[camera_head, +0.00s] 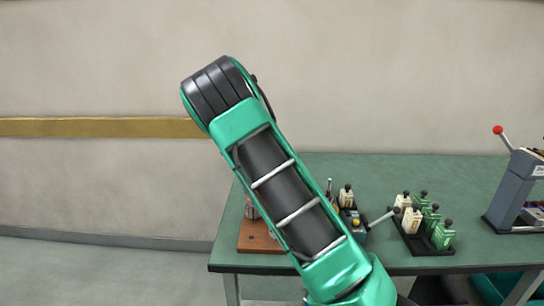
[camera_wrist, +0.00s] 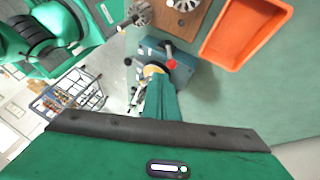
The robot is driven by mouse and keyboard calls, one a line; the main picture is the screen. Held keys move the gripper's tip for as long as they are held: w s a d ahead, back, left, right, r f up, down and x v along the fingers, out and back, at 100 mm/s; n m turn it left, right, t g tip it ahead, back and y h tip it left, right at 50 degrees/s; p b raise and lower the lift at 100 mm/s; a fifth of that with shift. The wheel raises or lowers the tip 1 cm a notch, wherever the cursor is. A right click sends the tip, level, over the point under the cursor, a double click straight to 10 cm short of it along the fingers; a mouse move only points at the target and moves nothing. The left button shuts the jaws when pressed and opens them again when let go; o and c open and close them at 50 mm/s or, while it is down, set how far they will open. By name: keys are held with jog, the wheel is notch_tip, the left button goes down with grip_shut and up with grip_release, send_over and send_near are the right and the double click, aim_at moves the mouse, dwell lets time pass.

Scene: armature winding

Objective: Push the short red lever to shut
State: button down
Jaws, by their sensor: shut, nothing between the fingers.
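In the wrist view a blue-grey machine (camera_wrist: 180,72) stands near the top middle, with a short lever ending in a red ball knob (camera_wrist: 171,64). My gripper (camera_wrist: 157,82) shows there as a narrow green shape, shut and empty. Its tip is close beside the red knob and overlaps the machine in the picture; I cannot tell whether they touch. In the head view my arm hides the gripper and part of the machine (camera_head: 351,236); a lever with a black knob sticks out to its right. The red knob is hidden there.
A wooden board (camera_wrist: 196,18) with metal parts and an orange tray (camera_wrist: 240,32) lie beside the machine. On the green table (camera_head: 400,172) stand a rack of cream and green pieces (camera_head: 425,250) and a grey press (camera_head: 507,190) with a red-knobbed lever.

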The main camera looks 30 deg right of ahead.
jog(key=shift+v, duration=1.5)
jog(key=shift+w+d+f, duration=0.1)
jog(key=shift+w+d, duration=0.05)
jog(key=shift+w, duration=0.05)
jog(key=s+d+n+y, duration=0.1)
jog(key=s+d+n, duration=0.15)
jog(key=s, duration=0.35)
jog(key=s+d+n+t+y, duration=0.1)
jog(key=s+d+n, duration=0.15)
jog(key=s, duration=0.35)
jog(key=s+d+n+y, duration=0.1)
jog(key=s+d+n, duration=0.1)
jog(key=s+d, duration=0.35)
jog(key=s+a+f+n+t, duration=0.2)
jog(key=s+a+f+n, duration=0.1)
jog(key=s, duration=0.6)
jog(key=s+a+f+n+t, duration=0.3)
jog(key=s+a+n, duration=0.3)
jog(key=s+a, duration=0.2)
jog(key=shift+s+f, duration=0.3)
jog(key=shift+s, duration=0.85)
